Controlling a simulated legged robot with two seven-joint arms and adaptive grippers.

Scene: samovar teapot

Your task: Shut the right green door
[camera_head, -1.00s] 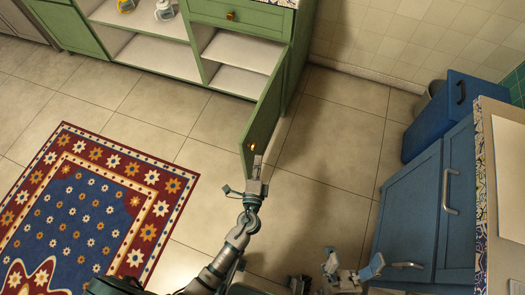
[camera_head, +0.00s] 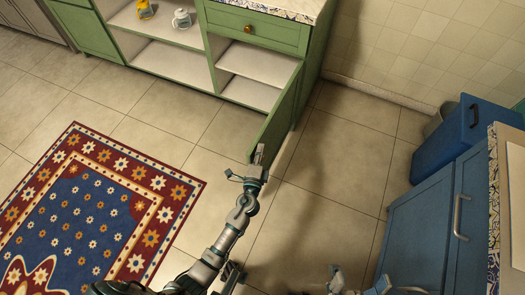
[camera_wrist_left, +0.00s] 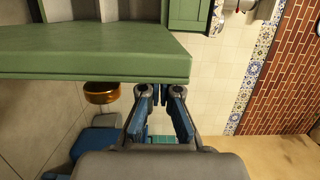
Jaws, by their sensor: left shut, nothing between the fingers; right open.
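The right green door (camera_head: 277,122) stands open in the head view, sticking out from the right end of the green cabinet. My left gripper (camera_head: 260,153) is shut and empty at the door's free end. The head view does not settle whether they touch. In the left wrist view the door (camera_wrist_left: 100,55) fills the upper left, with its round amber knob (camera_wrist_left: 102,93) below it. The left fingertips (camera_wrist_left: 163,92) are close to the door's edge there. My right gripper (camera_head: 358,282) is open at the bottom of the head view, partly cut off.
The green cabinet (camera_head: 258,45) has open shelves holding a yellow pot (camera_head: 145,9) and a white pot (camera_head: 182,19). A patterned rug (camera_head: 90,215) lies on the left. Blue cabinets (camera_head: 425,225) and a blue bin (camera_head: 462,135) stand right. The tiled floor between is clear.

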